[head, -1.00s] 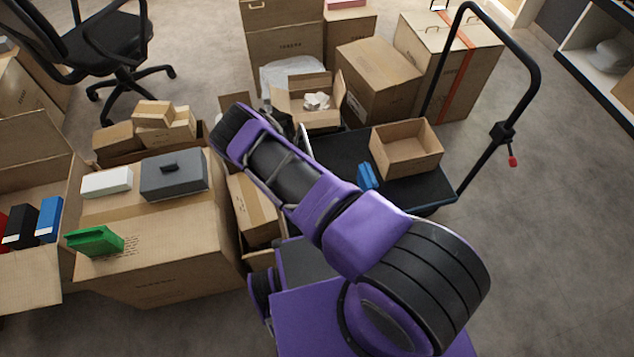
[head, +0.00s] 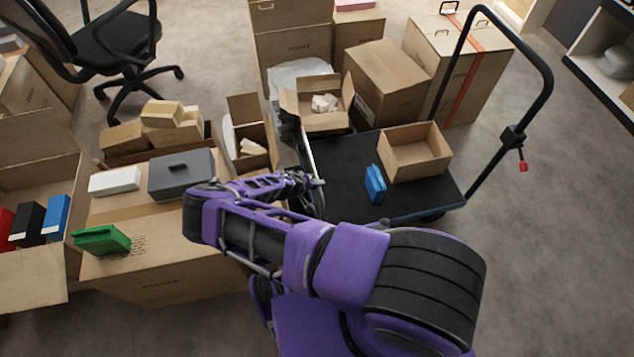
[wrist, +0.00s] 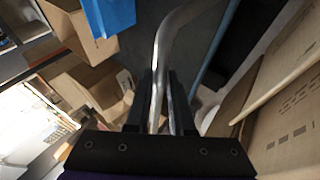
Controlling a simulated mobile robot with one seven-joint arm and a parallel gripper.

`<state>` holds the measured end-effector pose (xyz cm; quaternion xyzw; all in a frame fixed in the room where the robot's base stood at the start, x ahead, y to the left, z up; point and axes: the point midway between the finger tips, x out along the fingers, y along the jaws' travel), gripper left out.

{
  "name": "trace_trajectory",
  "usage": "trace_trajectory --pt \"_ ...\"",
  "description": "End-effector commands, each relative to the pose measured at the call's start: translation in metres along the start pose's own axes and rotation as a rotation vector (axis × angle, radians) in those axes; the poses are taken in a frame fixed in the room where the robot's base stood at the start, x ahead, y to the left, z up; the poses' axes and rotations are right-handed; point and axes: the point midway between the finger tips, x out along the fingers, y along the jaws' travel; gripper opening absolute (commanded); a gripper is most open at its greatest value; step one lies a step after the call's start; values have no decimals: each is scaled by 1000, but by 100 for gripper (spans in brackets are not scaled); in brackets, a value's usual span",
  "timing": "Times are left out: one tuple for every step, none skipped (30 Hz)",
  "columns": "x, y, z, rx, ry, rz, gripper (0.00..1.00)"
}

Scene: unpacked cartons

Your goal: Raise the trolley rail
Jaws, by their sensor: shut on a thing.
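The trolley (head: 350,205) has a black deck and a tall black push handle on its right. The trolley rail (head: 306,150) is a thin silver bar along the deck's left edge, partly hidden by my gripper. I cannot tell its exact tilt. My gripper (head: 314,185) reaches it from the left. In the wrist view the bent silver rail (wrist: 172,45) runs between the two black fingers of my gripper (wrist: 161,100), which are shut on it.
On the deck are an open carton (head: 415,155) and a blue binder-like item (head: 375,184). An open carton with crumpled paper (head: 318,118) stands just behind the rail. A large carton (head: 170,275) bearing boxes lies left of my arm. Floor right of the trolley is clear.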

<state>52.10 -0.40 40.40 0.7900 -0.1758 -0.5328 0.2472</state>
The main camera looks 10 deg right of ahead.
Motion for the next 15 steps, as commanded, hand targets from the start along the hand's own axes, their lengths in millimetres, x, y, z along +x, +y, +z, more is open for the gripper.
trace_trajectory --pt "-8 -25 -5 -2 17 -37 0" --pt "-8 -25 -5 -1 17 -37 0" --pt "-9 -25 -6 -1 18 -36 0" --pt "-9 -26 -6 -1 19 -36 0" --pt "-9 -26 -6 0 20 -37 0" --pt "-10 -26 -7 0 21 -37 0" --pt "-10 -26 -7 0 22 -38 0" --pt "-10 -26 -7 0 22 -38 0" --pt "-10 -26 -8 1 23 -39 0" --pt "-10 -26 -8 1 23 -39 0" --pt "-10 -26 -8 1 23 -39 0" --pt "-10 -26 -8 0 23 -39 0" --pt "-10 -26 -8 0 23 -39 0" --pt "-10 -26 -8 0 23 -39 30" --pt "-10 -26 -8 0 24 -38 37"
